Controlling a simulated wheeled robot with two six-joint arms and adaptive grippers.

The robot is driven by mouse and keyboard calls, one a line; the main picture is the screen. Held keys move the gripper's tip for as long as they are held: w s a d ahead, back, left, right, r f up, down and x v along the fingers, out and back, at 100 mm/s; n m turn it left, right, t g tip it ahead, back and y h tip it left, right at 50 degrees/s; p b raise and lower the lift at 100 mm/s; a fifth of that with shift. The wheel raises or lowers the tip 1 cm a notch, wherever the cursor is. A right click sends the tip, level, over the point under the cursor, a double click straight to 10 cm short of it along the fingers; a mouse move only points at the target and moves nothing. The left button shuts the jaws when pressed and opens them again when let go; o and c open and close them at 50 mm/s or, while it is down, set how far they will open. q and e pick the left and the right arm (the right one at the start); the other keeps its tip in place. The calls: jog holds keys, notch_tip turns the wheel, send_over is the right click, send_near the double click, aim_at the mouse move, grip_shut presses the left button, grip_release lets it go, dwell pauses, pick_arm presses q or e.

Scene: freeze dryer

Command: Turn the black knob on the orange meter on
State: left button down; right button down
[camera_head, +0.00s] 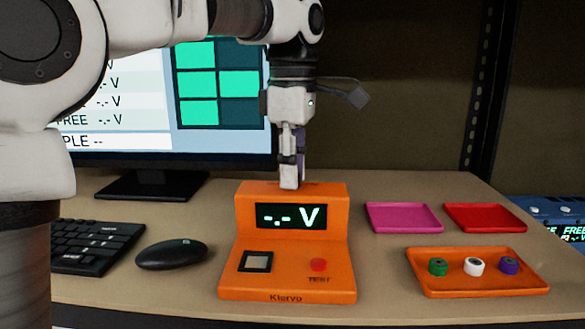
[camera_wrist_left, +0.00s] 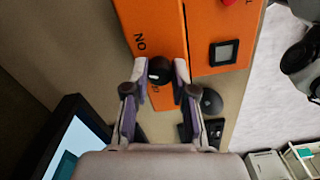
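The orange meter (camera_head: 290,276) stands on the desk, its display (camera_head: 291,216) showing "-.- V". Its black knob (camera_wrist_left: 159,70) shows in the left wrist view on an orange face (camera_wrist_left: 153,30), beside the letters "ON"; another label is mostly covered. The head view does not show the knob. My left gripper (camera_head: 289,178) comes down from above at the meter's upper back edge. In the wrist view its two fingertips (camera_wrist_left: 160,74) are on either side of the knob and appear to touch it. My right gripper is in neither view.
A monitor (camera_head: 220,142) stands behind on the left, with a keyboard (camera_head: 92,246) and mouse (camera_head: 172,254) before it. Pink (camera_head: 403,218) and red (camera_head: 484,218) trays lie right of the meter. An orange tray (camera_head: 477,284) there holds green, white and purple caps.

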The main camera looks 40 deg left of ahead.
pick_arm(q)
jog(key=m, duration=0.3)
dwell(0.4)
jog(key=c, duration=0.9)
grip_release()
jog(key=shift+c, duration=0.2)
jog(key=shift+r, duration=0.1)
notch_tip(320, 180, up, 7)
jog(key=shift+r, duration=0.2)
